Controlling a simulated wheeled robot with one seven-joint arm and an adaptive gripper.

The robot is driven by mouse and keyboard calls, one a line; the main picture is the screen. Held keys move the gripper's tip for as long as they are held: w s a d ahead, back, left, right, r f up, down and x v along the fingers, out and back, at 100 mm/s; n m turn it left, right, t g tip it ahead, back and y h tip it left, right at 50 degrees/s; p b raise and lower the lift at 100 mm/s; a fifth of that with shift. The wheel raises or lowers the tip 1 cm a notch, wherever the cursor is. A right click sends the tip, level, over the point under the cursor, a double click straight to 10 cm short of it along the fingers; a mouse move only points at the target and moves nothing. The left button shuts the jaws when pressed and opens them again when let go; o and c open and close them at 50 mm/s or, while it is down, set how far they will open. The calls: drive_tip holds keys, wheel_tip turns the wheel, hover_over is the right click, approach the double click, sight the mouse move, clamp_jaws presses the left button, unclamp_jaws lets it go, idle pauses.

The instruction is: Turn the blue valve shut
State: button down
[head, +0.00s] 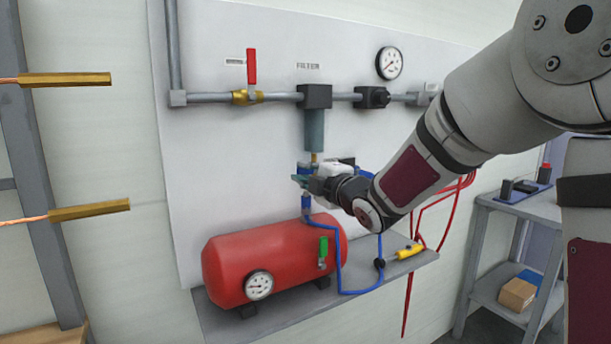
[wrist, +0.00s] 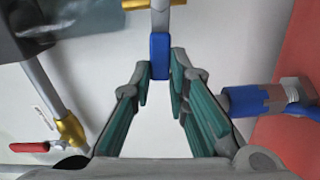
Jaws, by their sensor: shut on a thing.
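The blue valve handle (wrist: 160,55) is upright in the wrist view, hanging from a brass and grey valve body (wrist: 160,8) at the top edge. My gripper (wrist: 161,72) has its two green-padded fingers closed on the handle's lower end, one on each side. In the head view my gripper (head: 306,180) is just below the grey filter (head: 314,130), in front of the white panel. There my gripper and wrist hide most of the blue valve.
A red-handled valve (head: 252,67) sits on the pipe above. A red tank (head: 275,260) with a green-handled valve (head: 323,250) stands on the shelf below. A blue hose (head: 340,270) runs below my gripper. A pressure gauge (head: 389,63) is at upper right.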

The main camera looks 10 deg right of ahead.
drive_tip(key=c, duration=1.5)
unclamp_jaws()
drive_tip(key=shift+c, duration=0.2)
drive_tip(key=shift+r+p, duration=0.1)
drive_tip(key=shift+p, duration=0.3)
